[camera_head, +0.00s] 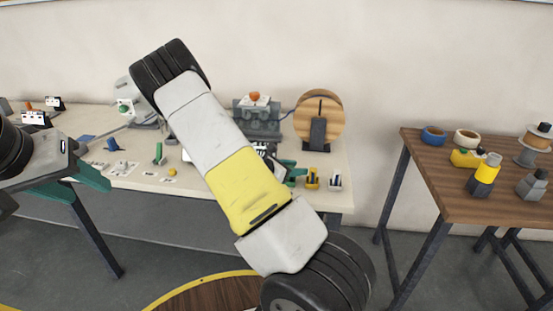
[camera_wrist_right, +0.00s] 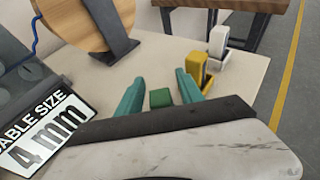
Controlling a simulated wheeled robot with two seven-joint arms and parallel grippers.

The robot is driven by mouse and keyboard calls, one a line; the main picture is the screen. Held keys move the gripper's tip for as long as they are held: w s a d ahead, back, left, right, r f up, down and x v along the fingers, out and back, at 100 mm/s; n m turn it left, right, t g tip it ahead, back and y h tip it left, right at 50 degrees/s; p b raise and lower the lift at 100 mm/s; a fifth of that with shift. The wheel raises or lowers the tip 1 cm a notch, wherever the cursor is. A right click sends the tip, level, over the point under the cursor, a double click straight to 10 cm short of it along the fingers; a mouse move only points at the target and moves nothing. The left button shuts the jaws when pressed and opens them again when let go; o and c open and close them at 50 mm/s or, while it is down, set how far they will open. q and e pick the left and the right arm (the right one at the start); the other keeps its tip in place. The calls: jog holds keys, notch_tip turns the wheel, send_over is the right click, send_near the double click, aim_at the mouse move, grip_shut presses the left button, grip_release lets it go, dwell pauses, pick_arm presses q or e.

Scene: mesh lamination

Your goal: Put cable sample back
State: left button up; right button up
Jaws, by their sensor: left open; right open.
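I cannot make out a cable sample for certain. In the right wrist view, my right gripper (camera_wrist_right: 158,80) is open, with its two green fingers on either side of a small green block (camera_wrist_right: 160,98). A gap shows between the block and each finger. I cannot tell whether the block is a sample or a holder. In the head view my right gripper (camera_head: 288,172) is mostly hidden behind my arm, beside a yellow holder (camera_head: 312,179) and a white holder (camera_head: 335,180). My left gripper (camera_head: 78,182) is open and empty at the left, in front of the table.
A white sign (camera_wrist_right: 45,125) reads "CABLE SIZE 4 mm". A wooden spool (camera_head: 332,104) on a dark stand and a grey machine (camera_head: 262,120) stand behind. Small parts lie on the table (camera_head: 335,199). A brown table (camera_head: 475,205) with rolls stands at the right, across a gap.

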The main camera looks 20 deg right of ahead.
jog(key=shift+r, duration=0.35)
jog(key=v, duration=1.2)
jog(key=s+a+r+m+t+y, duration=0.1)
jog(key=s+a+r+m+y, duration=0.5)
jog(key=s+r+m, duration=0.4)
jog(key=s+a+r+m+t+y, duration=0.2)
jog(key=s+a+r+m+y, duration=0.4)
jog(key=s+r+m+y, duration=0.3)
notch_tip(320, 180, up, 2)
jog(key=s+m, duration=0.1)
jog(key=s, duration=0.1)
jog(key=shift+s+a+r, duration=0.2)
jog(key=shift+s, duration=0.2)
jog(key=shift+w, duration=0.1)
